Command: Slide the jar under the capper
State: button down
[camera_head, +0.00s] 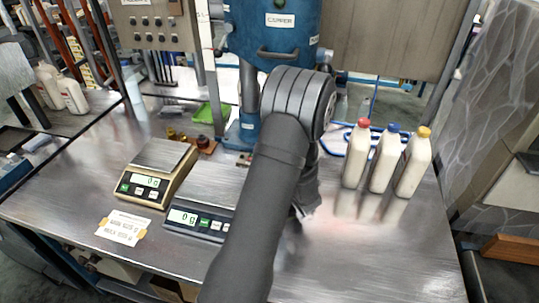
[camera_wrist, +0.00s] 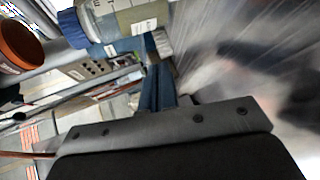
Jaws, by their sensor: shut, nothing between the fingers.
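The blue capper (camera_head: 275,45) stands at the back centre, with its base (camera_head: 243,132) on the metal bench; my arm covers part of it. My gripper (camera_head: 304,198) is low over the bench, right of the scales, mostly hidden by my arm. It is shut with nothing in it. No jar shows clearly under the capper in the head view, where my arm blocks the sight. In the wrist view, a pale container with a blue end (camera_wrist: 122,20) and an orange-brown round vessel (camera_wrist: 18,45) show at the upper left. I cannot tell whether either is the jar.
Three white bottles (camera_head: 384,162) with red, blue and yellow caps stand right of my arm. Two scales (camera_head: 150,188) (camera_head: 200,219) reading 0 g sit on the left. Small amber items (camera_head: 177,135) lie near the capper base. The front right bench is clear.

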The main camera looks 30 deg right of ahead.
jog(key=w+g, duration=0.1)
jog(key=w, duration=0.1)
jog(key=w+g, duration=0.1)
jog(key=w, duration=0.1)
jog(key=w+r+g+h, duration=0.1)
jog(key=w, duration=0.1)
jog(key=w+r+g+h, duration=0.1)
jog(key=g, duration=0.1)
jog(key=w+a+r+g, duration=0.1)
jog(key=w, duration=0.1)
jog(key=shift+w+a+r+g+h, duration=0.15)
jog(key=shift+w+a+g+h, duration=0.1)
jog(key=shift+g+h, duration=0.15)
jog(key=a+r+g+h, duration=0.1)
jog(key=a+g, duration=0.1)
jog(key=w+a+r+g+h, duration=0.1)
jog(key=g, duration=0.1)
jog(key=shift+w+a+r, duration=0.1)
jog(key=shift+w+a, duration=0.05)
jog(key=shift+a, duration=0.2)
jog(key=a+r+g+h, duration=0.2)
jog(key=a+r+g, duration=0.2)
jog(key=a, duration=0.1)
jog(key=x, duration=1)
jog(key=shift+s+f, duration=0.15)
jog(key=shift+s, duration=0.2)
jog(key=d, duration=0.2)
jog(key=shift+s+d, duration=0.1)
jog(key=shift+d, duration=1)
